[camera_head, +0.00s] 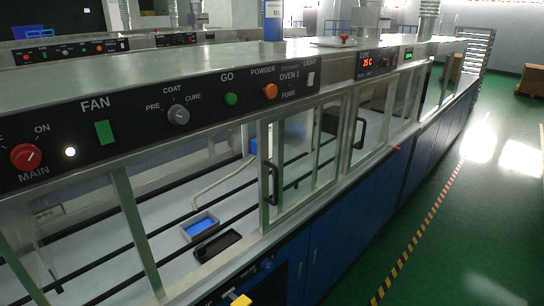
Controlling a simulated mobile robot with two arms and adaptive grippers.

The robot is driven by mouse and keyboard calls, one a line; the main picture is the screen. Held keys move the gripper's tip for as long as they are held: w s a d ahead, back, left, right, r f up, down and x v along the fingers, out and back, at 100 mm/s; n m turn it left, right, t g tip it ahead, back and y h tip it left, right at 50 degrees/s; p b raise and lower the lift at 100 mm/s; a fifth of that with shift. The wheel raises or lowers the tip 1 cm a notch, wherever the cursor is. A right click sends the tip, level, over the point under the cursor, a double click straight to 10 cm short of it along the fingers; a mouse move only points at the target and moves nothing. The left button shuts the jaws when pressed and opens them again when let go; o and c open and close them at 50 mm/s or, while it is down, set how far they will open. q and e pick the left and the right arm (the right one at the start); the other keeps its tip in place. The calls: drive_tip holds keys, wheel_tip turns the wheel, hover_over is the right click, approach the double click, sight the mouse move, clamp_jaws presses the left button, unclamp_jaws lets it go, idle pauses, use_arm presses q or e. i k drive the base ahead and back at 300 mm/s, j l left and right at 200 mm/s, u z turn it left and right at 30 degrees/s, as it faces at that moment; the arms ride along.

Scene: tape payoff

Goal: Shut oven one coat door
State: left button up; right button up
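Oven one is the long cabinet with the "OVEN 1" label on its black control panel (205,95). Its front has framed glass doors. A glass door with a black upright handle (270,184) is at the middle of the picture. To its left is a wide gap (215,185) that seems open, with the oven interior showing through it. Another glass door with a black handle (358,133) is further right. I cannot tell for certain which pane is the coat door. Neither of my grippers is in view.
A grey tray with blue content (200,226) and a black tray (217,245) lie inside the oven behind the gap. Blue cabinets (335,240) run below. A small yellow piece (240,299) shows at the bottom edge. The green floor (465,225) on the right is clear.

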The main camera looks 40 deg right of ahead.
sight(264, 164)
drive_tip(key=z, duration=1.45)
